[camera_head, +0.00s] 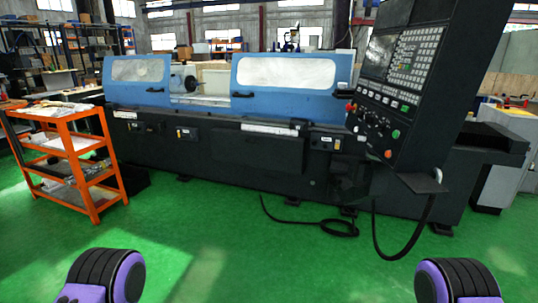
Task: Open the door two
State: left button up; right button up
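The cylindrical grinder stands ahead, with a dark base (225,152) and two blue sliding doors. The left blue door (112,87) has a pale window and a small dark handle near its lower right corner. The right blue door (270,92) has a larger pale window and dark handles at its lower edge. A gap between the doors shows a round dark part (182,83) inside. I cannot tell which door is door two. Two purple and black parts of mine show at the bottom edge; neither gripper's fingers are visible.
A dark control panel (398,75) with keys and coloured buttons hangs at the right front of the grinder. An orange shelf cart (85,175) stands at the left. A black cable (325,232) lies on the green floor. The floor between me and the grinder is mostly clear.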

aim_at(258, 73)
jog(key=i, duration=2.45)
jog(key=u, duration=0.25)
jog(key=i, duration=2.35)
jog(key=u, duration=0.25)
